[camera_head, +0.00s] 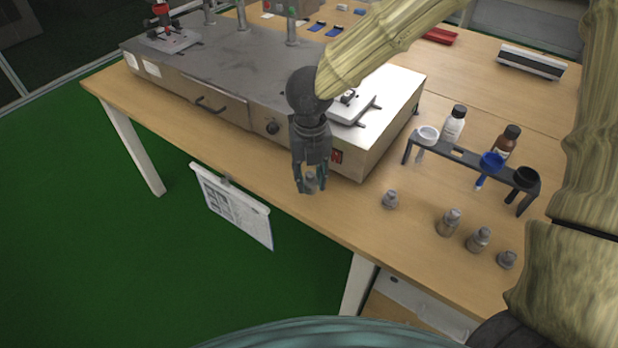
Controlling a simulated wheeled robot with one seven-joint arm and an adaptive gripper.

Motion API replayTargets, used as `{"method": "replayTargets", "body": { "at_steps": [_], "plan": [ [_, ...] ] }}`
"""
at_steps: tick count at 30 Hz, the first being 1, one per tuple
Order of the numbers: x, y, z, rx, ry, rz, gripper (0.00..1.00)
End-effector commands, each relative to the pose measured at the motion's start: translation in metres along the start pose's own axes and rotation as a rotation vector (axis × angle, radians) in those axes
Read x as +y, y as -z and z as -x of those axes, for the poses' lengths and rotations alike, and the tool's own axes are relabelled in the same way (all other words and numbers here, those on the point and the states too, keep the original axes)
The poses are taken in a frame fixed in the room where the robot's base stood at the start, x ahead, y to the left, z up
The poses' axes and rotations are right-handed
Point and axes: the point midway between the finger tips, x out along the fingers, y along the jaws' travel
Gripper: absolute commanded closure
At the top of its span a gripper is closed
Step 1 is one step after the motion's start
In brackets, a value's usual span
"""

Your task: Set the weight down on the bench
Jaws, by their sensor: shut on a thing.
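My gripper (311,185) points down near the front edge of the bench (345,212), in front of the grey machine. It is shut on a small grey metal weight (311,182), whose knob and body show between the fingertips. The fingers partly hide the weight. I cannot tell whether its base touches the bench top or is just above it. Several similar weights stand upright to the right: one (390,199) nearest, then a larger one (449,222), another (479,239) and a small one (507,259).
The machine (376,150) with a handle and knob stands behind my gripper. A dark rack (461,156) with coloured cups stands to the right, with a white bottle (454,124) and a brown bottle (506,144) behind. A clipboard (234,208) hangs at the bench's front. Bare wood lies between gripper and nearest weight.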

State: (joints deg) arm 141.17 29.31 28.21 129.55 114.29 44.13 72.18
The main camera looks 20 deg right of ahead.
Motion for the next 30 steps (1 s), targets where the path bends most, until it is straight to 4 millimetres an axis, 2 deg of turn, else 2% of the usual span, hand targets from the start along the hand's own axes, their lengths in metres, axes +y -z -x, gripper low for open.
{"method": "replayTargets", "body": {
  "at_steps": [10,15,18,30],
  "plan": [
    [-0.001,-0.022,-0.003,0.000,-0.001,0.001,1.00],
    [-0.001,-0.020,-0.028,0.001,0.002,0.003,1.00],
    [0.000,-0.020,-0.036,0.000,0.000,0.002,1.00],
    [-0.001,-0.021,-0.039,-0.001,0.000,0.002,1.00]
  ]
}}
